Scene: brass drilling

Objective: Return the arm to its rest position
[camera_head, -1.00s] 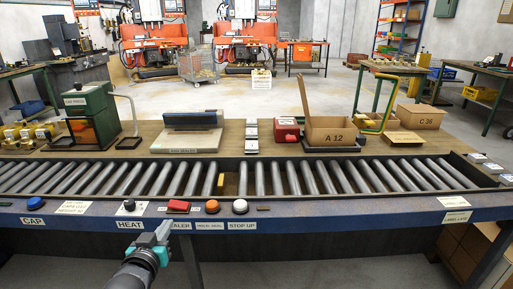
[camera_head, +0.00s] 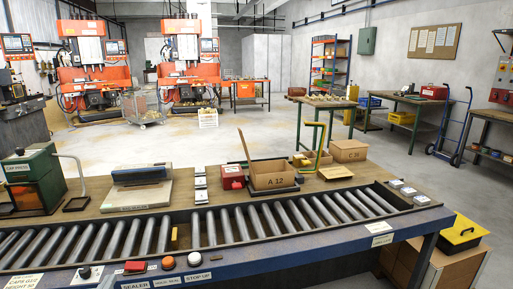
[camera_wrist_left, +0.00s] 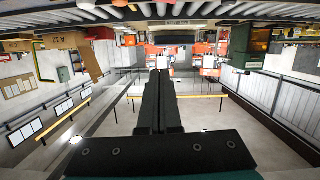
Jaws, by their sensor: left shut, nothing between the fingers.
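My left gripper (camera_wrist_left: 159,75) shows in the left wrist view as two dark fingers pressed together, with nothing between them. The rest of my left arm is out of the head view. My right gripper is in neither view.
The bench carries a roller conveyor (camera_head: 285,218), a green press (camera_head: 32,178), a sealer (camera_head: 140,190), a red box (camera_head: 231,177) and an open carton marked A 12 (camera_head: 272,180). Open floor lies behind the bench.

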